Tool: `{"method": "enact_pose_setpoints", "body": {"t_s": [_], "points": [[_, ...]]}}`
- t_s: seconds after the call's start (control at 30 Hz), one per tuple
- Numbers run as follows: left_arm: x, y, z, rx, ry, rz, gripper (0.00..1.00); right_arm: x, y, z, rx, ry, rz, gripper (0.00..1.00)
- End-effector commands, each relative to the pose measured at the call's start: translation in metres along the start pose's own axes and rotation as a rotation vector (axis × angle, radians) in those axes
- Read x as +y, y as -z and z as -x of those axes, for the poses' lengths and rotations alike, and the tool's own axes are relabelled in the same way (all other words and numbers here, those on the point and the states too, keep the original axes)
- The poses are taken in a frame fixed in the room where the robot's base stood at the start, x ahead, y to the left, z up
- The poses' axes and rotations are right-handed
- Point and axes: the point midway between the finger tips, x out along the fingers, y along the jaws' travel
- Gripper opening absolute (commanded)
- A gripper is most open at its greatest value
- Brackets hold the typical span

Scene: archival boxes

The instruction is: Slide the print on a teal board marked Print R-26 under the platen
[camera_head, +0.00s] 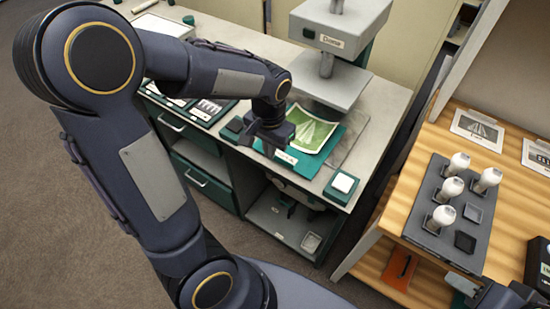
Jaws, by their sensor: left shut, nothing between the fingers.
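The green print (309,128) lies on a teal board (318,158) on the grey worktop. A small white label (286,156) is on the board's near edge, too small to read surely. The grey platen (328,88) of the press is just behind the print; the print's far edge reaches close to it, and I cannot tell whether any of it is underneath. My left gripper (270,148) is shut and empty at the board's near left edge; contact is unclear. My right gripper (470,288) is partly visible at the bottom right, its jaws unclear.
The press head (340,30) stands over the platen. A teal block with a white pad (342,184) sits at the worktop's near right corner. Trays (207,110) lie to the left. A wooden table (400,215) at right carries a grey tray (418,220) with several white bulb-shaped items.

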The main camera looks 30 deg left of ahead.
Motion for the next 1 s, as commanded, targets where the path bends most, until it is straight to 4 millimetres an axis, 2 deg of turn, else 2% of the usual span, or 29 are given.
{"method": "enact_pose_setpoints", "body": {"t_s": [0.17,0.53,0.6,0.73,1.0], "points": [[0.000,-0.001,-0.025,-0.006,0.000,0.000,0.00,0.001,-0.001,-0.003,0.000,0.000,0.000,0.36],[0.000,-0.002,-0.103,-0.007,-0.001,0.000,0.00,0.005,-0.005,-0.010,0.000,0.000,0.000,0.36],[0.000,0.014,-0.096,0.000,-0.001,0.000,0.00,0.002,-0.003,-0.005,0.000,0.000,0.000,0.36],[0.000,0.030,-0.096,0.000,-0.001,0.002,0.00,0.002,-0.002,-0.003,0.000,0.000,0.000,0.36],[0.000,0.039,-0.097,-0.001,-0.002,0.001,0.00,0.001,-0.001,-0.002,0.000,0.000,0.000,0.36]]}}
